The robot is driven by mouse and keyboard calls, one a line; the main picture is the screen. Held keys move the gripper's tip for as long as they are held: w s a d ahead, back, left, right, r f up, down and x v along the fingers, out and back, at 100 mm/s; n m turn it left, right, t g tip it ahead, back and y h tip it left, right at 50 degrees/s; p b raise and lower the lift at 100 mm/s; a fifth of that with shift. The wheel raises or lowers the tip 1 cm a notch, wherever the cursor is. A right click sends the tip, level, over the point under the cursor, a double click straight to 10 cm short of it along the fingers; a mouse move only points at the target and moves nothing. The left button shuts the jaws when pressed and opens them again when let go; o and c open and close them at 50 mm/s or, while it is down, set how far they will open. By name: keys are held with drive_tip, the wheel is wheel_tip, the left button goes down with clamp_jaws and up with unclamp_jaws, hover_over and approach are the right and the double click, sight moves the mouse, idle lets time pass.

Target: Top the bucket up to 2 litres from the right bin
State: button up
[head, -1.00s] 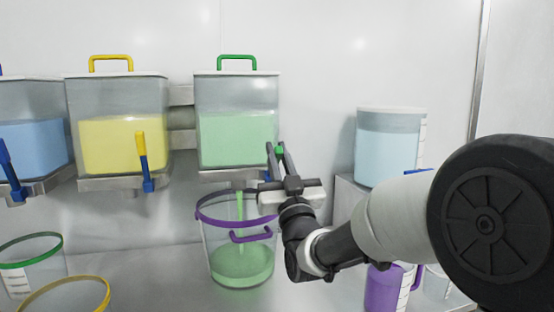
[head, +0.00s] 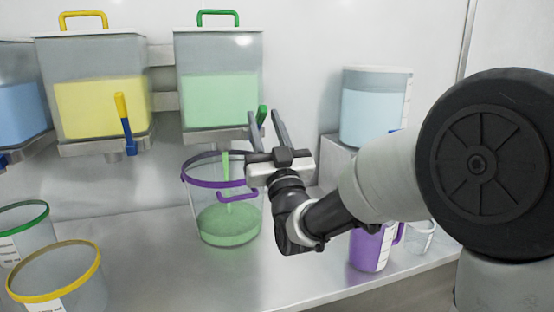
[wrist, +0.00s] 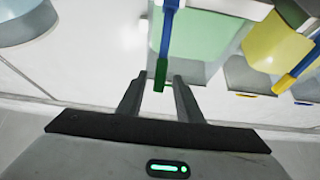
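The right bin (head: 218,95) holds pale green material under a lid with a green handle. A green stream (head: 226,180) falls from under it into the clear bucket (head: 190,210) with a purple rim and handle. Green material (head: 228,224) covers the bucket's bottom; I cannot read a level mark. The bin's lever has a green tip (head: 262,113), and its blue shaft shows in the wrist view (wrist: 168,40). My gripper (head: 267,122) is open around the green tip, with gaps visible beside it in the wrist view (wrist: 160,82). The lever's lower part is hidden in the head view.
A yellow-filled bin (head: 100,105) and a blue-filled bin (head: 20,108) hang to the left. Green-rimmed (head: 22,245) and yellow-rimmed (head: 75,285) buckets stand at the front left. A pale blue container (head: 370,115), purple jug (head: 368,250) and small clear cup (head: 420,238) are at the right.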

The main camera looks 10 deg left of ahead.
drive_tip(key=v, duration=1.4)
drive_tip(key=shift+s, duration=0.15)
drive_tip(key=shift+d, duration=0.1)
